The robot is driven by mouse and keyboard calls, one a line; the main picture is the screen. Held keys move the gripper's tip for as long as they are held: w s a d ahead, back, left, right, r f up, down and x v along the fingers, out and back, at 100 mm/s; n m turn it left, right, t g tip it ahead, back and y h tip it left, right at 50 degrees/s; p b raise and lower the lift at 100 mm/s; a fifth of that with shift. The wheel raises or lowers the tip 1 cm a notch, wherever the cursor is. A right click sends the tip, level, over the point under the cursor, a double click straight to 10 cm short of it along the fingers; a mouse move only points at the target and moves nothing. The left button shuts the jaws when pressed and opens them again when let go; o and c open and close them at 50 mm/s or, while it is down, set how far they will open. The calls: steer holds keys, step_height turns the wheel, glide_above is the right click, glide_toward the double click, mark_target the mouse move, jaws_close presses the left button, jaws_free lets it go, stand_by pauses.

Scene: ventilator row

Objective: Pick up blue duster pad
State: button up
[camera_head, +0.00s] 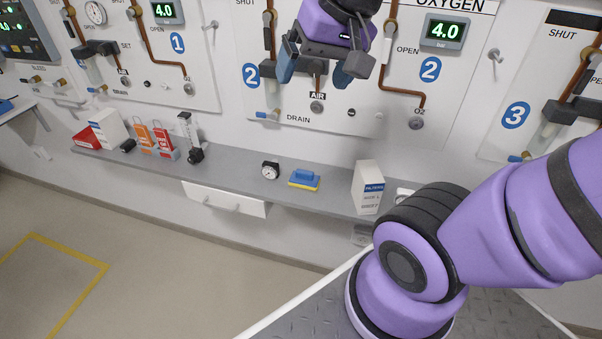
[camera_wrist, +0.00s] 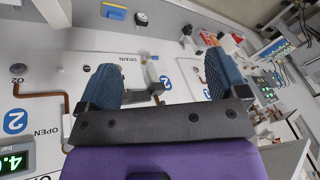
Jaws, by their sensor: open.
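The blue duster pad (camera_head: 304,179) lies on the grey wall shelf, right of a small round gauge. It has a blue top over a thin yellow layer. In the wrist view the pad (camera_wrist: 114,12) shows small at the top edge, beyond the fingers. My gripper (camera_head: 313,72) is up in front of wall panel 2, above and well apart from the pad. In the wrist view my gripper (camera_wrist: 160,85) has its two blue fingers spread wide with nothing between them.
The shelf (camera_head: 330,194) also holds a round black gauge (camera_head: 270,170), a white box (camera_head: 368,187) to the right, and a flowmeter (camera_head: 190,138) with red and orange items at left. A drawer (camera_head: 226,199) hangs below. Valves and pipes stick out from the wall panels.

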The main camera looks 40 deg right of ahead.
steer(key=w+f+m+y, duration=0.3)
steer(key=w+f+m, duration=0.35)
steer(key=w, duration=0.25)
steer(key=m+g+h, duration=0.1)
steer(key=m+h, duration=0.2)
steer(key=m, duration=1.6)
glide_toward(305, 171)
steer(key=shift+w+a+f, duration=0.3)
steer(key=shift+a+f, duration=0.2)
steer(key=shift+f, duration=0.7)
steer(key=shift+x, duration=2.35)
steer(key=shift+d+x, duration=0.15)
steer(key=shift+x, duration=1.15)
steer(key=shift+d+x, duration=0.15)
steer(key=shift+x, duration=1.1)
steer(key=shift+f, duration=0.1)
steer(key=shift+c, duration=0.2)
